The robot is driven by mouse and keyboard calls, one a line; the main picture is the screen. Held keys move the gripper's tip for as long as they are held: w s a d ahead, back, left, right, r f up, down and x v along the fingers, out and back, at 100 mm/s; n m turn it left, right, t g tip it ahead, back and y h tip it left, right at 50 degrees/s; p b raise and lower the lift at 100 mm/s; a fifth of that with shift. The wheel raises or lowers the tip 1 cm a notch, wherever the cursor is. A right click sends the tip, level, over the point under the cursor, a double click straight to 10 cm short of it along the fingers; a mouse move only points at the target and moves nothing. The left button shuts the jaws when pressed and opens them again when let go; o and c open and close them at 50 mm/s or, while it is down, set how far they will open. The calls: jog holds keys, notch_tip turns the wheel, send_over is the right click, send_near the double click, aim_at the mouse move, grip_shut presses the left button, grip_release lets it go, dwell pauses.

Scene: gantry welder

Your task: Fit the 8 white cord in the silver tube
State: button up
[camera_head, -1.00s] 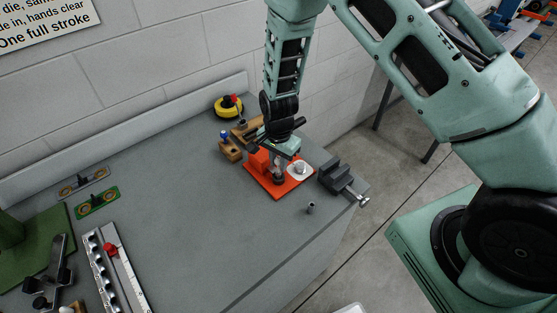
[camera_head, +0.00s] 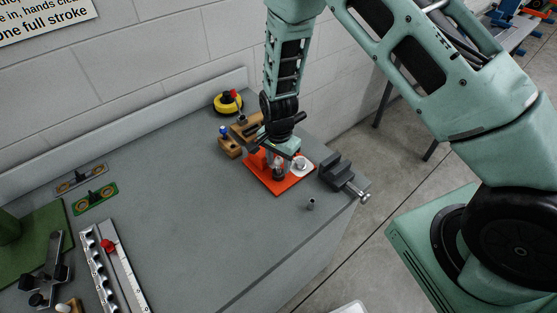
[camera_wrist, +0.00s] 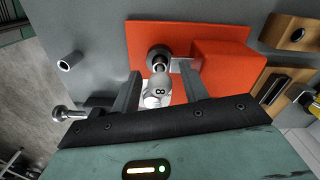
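A silver tube (camera_wrist: 158,57) stands upright on an orange base (camera_head: 277,189), which also shows in the wrist view (camera_wrist: 145,35). A rounded white piece marked 8 (camera_wrist: 157,92) lies between the two fingers of my gripper (camera_wrist: 158,75) in the wrist view. Its narrow end points at the tube mouth. I cannot tell whether that end is inside the tube. In the head view my gripper (camera_head: 281,160) is low over the base and hides most of the white piece. Whether the fingers press on it is unclear.
A dark vise (camera_head: 338,172) stands right of the base. Wooden blocks (camera_head: 229,147) and a yellow tape measure (camera_head: 228,104) are at the back left. The middle of the bench is clear.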

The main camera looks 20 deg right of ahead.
jog(key=shift+r, duration=0.15)
notch_tip(320, 180, up, 17)
jog(key=b, duration=0.4)
jog(key=s+a+r+n+b, duration=0.1)
jog(key=s+a+n+b, duration=0.1)
jog(key=s+n, duration=0.7)
jog(key=s+a+r+n+b, duration=0.2)
jog(key=s+a+n, duration=0.2)
jog(key=s+n, duration=0.6)
jog(key=s, duration=0.8)
jog(key=shift+a+y, duration=0.15)
jog(key=shift+y, duration=0.15)
